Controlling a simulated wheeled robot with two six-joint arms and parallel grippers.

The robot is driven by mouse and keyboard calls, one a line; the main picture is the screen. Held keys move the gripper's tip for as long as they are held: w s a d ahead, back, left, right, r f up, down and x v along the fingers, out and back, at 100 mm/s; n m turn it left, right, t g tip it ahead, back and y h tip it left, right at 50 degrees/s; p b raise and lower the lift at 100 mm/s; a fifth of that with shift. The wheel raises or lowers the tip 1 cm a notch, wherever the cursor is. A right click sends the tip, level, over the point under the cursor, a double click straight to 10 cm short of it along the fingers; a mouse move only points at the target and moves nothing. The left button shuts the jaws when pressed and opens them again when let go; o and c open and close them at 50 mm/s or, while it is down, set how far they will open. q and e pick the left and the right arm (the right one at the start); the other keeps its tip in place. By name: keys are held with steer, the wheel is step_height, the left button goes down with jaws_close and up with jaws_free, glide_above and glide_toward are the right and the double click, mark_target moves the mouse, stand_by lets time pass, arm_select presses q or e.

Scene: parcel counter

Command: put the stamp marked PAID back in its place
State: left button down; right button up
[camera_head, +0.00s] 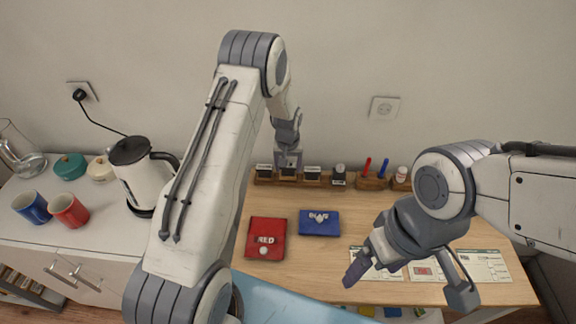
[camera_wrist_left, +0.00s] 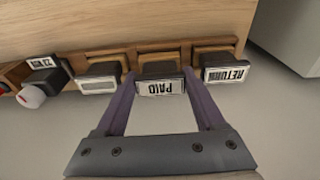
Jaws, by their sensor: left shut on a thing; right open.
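The PAID stamp (camera_wrist_left: 160,87) has a dark body and a white label. My left gripper (camera_wrist_left: 160,85) is shut on it, one purple finger on each side. The stamp is at the wooden stamp rack (camera_wrist_left: 130,56), between the RETURN stamp (camera_wrist_left: 225,73) and another labelled stamp (camera_wrist_left: 97,84). It lines up with its place there; I cannot tell whether it rests fully down. In the head view my left gripper (camera_head: 288,158) is over the rack (camera_head: 325,184) at the back of the counter. My right gripper (camera_head: 408,281) is open and empty above the front right.
A date stamp (camera_wrist_left: 42,63) stands further along the rack. A red pad (camera_head: 266,240) and a blue pad (camera_head: 319,223) lie on the counter. Printed sheets (camera_head: 480,266) lie at the right. A kettle (camera_head: 147,175) and two mugs (camera_head: 68,210) stand at the left.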

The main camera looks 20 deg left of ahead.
arm_select(q)
steer(key=shift+f+b, duration=0.3)
steer(key=shift+f, duration=0.25)
steer(key=shift+c, duration=1)
jaws_free()
steer(key=shift+r, duration=0.1)
steer(key=shift+s+d+r+p, duration=0.1)
steer(key=shift+s+r+p, duration=0.1)
steer(key=shift+r+p, duration=0.95)
steer(key=shift+s+d+r+p, duration=0.15)
steer(key=shift+r+p, duration=0.55)
steer(key=shift+r, duration=0.7)
steer(key=shift+a, duration=0.1)
steer(key=shift+o, duration=1)
